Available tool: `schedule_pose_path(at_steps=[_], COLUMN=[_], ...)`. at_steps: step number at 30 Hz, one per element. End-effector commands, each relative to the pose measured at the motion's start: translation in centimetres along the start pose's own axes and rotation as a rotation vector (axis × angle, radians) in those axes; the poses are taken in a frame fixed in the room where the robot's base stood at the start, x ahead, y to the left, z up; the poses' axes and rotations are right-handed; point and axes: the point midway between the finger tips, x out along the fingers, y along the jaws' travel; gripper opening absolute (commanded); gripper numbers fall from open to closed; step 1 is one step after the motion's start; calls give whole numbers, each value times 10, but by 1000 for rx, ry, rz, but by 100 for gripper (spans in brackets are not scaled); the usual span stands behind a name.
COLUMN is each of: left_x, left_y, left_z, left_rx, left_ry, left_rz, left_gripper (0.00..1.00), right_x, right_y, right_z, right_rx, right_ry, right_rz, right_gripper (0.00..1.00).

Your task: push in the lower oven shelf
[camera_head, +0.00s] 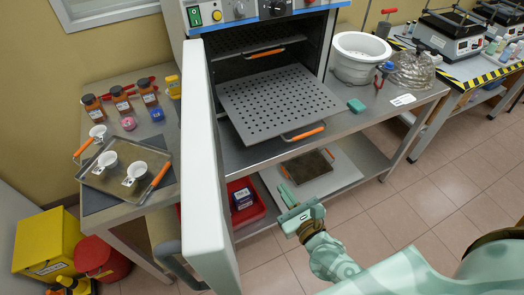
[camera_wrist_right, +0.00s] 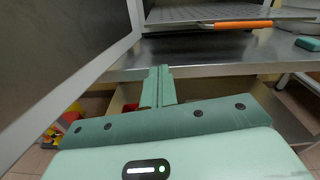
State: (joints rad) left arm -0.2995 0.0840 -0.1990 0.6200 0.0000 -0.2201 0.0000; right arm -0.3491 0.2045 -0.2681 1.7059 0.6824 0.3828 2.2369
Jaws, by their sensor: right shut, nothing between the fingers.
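The oven (camera_head: 265,22) stands on a steel table with its door (camera_head: 206,170) swung open toward me. The lower oven shelf (camera_head: 278,105), a perforated metal plate, sticks far out of the oven. Its orange handle (camera_head: 305,134) is at the front edge, and it also shows in the right wrist view (camera_wrist_right: 236,24). The upper shelf's orange handle (camera_head: 265,53) lies at the oven opening. My right gripper (camera_head: 298,207) is shut and empty, below and in front of the lower shelf, apart from it. In the right wrist view its fingers (camera_wrist_right: 158,88) are together. My left gripper is out of view.
The door's edge stands left of my right gripper. A white bucket (camera_head: 359,56) and a green block (camera_head: 356,105) are right of the shelf. A tray (camera_head: 128,168) with white cups lies on the left table. A red bin (camera_head: 246,204) is below.

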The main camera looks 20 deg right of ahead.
Motion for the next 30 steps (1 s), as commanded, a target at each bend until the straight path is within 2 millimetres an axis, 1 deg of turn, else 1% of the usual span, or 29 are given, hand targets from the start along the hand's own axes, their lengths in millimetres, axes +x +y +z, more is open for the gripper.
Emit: schedule_pose_path(at_steps=[1, 3, 5, 8, 18, 21, 25, 30], left_x=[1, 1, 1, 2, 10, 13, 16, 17], left_y=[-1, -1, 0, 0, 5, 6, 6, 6], left_z=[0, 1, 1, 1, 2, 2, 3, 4], left_rx=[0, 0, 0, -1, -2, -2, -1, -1], left_ry=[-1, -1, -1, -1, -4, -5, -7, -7], left_rz=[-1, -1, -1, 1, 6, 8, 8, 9], left_gripper=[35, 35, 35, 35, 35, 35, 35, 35], right_x=[2, 6, 11, 25, 97, 115, 132, 142], right_y=[-2, -4, -5, -6, -6, -7, -7, -8], right_z=[11, 19, 22, 23, 24, 25, 26, 26], right_rx=[72, 136, 154, 155, 150, 150, 148, 147], right_ry=[-27, -47, -54, -54, -51, -51, -50, -49], right_rz=[-10, -17, -20, -20, -19, -19, -18, -18], right_gripper=[0, 0, 0, 0, 0, 0, 0, 0])
